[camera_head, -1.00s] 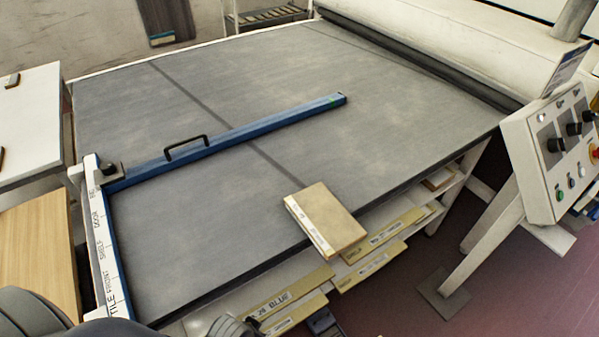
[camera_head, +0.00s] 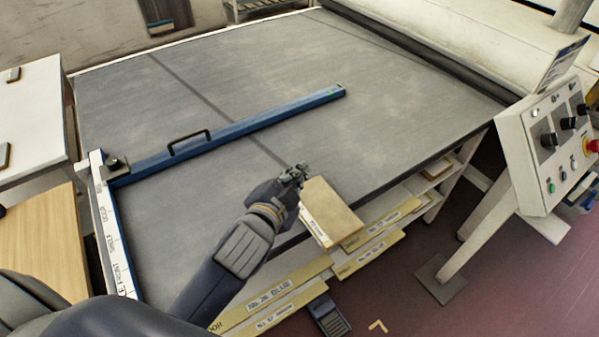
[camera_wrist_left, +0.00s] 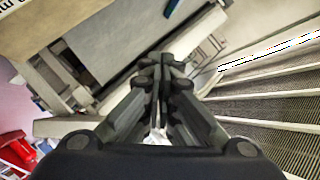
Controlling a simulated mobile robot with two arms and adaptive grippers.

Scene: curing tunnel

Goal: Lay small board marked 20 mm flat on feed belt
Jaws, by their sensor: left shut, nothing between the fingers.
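A small tan board (camera_head: 335,208) with a white label strip along its left edge lies at the front edge of the grey feed belt (camera_head: 215,210). Its near end appears to reach past the belt edge; its marking is too small to read. My left gripper (camera_head: 295,174) is just beyond the board's upper left corner, over the belt, shut and empty. I cannot tell whether it touches the board. In the left wrist view the closed fingers (camera_wrist_left: 160,75) have nothing between them. My right gripper is not in view.
A blue bar (camera_head: 240,128) with a black handle lies across the belt, joined to a white labelled rail (camera_head: 112,235). Labelled boards (camera_head: 268,295) stick out from shelves below. A control panel (camera_head: 550,150) stands at right. The belt's far part is clear.

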